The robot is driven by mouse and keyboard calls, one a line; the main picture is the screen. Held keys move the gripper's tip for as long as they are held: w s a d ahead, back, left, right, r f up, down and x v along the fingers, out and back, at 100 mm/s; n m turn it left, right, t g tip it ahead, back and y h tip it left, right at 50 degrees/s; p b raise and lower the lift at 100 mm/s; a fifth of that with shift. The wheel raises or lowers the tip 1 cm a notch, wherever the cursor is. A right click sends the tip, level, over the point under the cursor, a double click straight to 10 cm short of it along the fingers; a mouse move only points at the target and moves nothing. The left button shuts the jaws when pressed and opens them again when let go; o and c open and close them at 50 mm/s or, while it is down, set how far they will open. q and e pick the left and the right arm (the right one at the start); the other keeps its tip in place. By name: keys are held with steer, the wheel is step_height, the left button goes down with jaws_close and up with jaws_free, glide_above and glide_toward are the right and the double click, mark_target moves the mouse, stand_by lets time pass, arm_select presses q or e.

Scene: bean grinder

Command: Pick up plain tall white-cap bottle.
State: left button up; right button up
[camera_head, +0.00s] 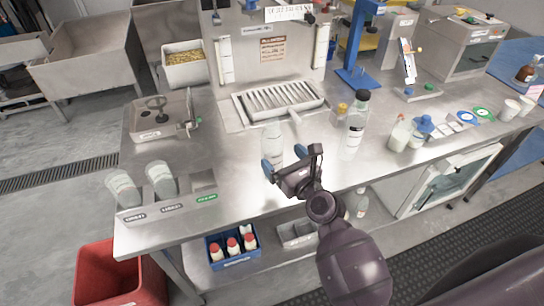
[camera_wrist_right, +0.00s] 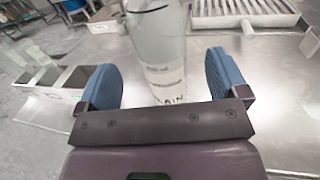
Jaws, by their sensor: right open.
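A tall clear bottle (camera_head: 272,141) with a pale top stands upright on the steel bench, in front of the slatted drain tray. In the right wrist view the bottle (camera_wrist_right: 158,45) shows a label with letters that look like "PLAIN"; its top is cut off. My right gripper (camera_head: 284,160), with blue finger pads, is open at the lower part of the bottle. In the right wrist view the bottle appears between the open pads of the gripper (camera_wrist_right: 163,80), touching neither visibly. How deep it sits between them I cannot tell. My left gripper is not in view.
A taller black-cap bottle (camera_head: 355,127) stands to the right. The slatted tray (camera_head: 280,101) is behind. A steel holder with cups (camera_head: 163,180) is at the front left. Bare bench lies left of the bottle.

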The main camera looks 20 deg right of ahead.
mark_target(278, 152)
steer(key=shift+x, duration=2.65)
steer(key=shift+c, duration=0.3)
steer(key=c, duration=0.9)
